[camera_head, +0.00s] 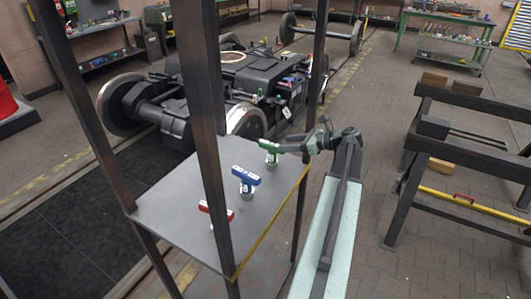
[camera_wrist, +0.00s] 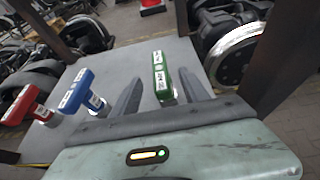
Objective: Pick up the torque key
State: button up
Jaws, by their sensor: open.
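Three T-handled keys stand upright in a row on a grey shelf (camera_head: 165,205): a green one (camera_head: 269,147), a blue one (camera_head: 246,178) and a red one (camera_head: 216,211). I cannot read their labels, so I cannot tell which is the torque key. In the wrist view the green key (camera_wrist: 160,76) stands ahead, between the lines of my open gripper's two fingers (camera_wrist: 161,79). The blue key (camera_wrist: 76,92) and red key (camera_wrist: 20,104) are left of the fingers. Whether the fingers touch the green key cannot be told.
Dark posts (camera_head: 205,130) of the rack rise around the shelf, one close in front of the keys. A bogie (camera_head: 240,75) with wheels stands behind. A dark trestle frame (camera_head: 450,135) is at right. Paved floor (camera_head: 400,270) lies open between.

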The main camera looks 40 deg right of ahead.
aim_at(276, 145)
jog(key=shift+b+x, duration=0.6)
jog(key=shift+x, duration=0.6)
jog(key=shift+f+b+x, duration=0.2)
jog(key=shift+b+x, duration=0.9)
jog(key=shift+x, duration=1.7)
jog(key=shift+s, duration=0.15)
grip_shut()
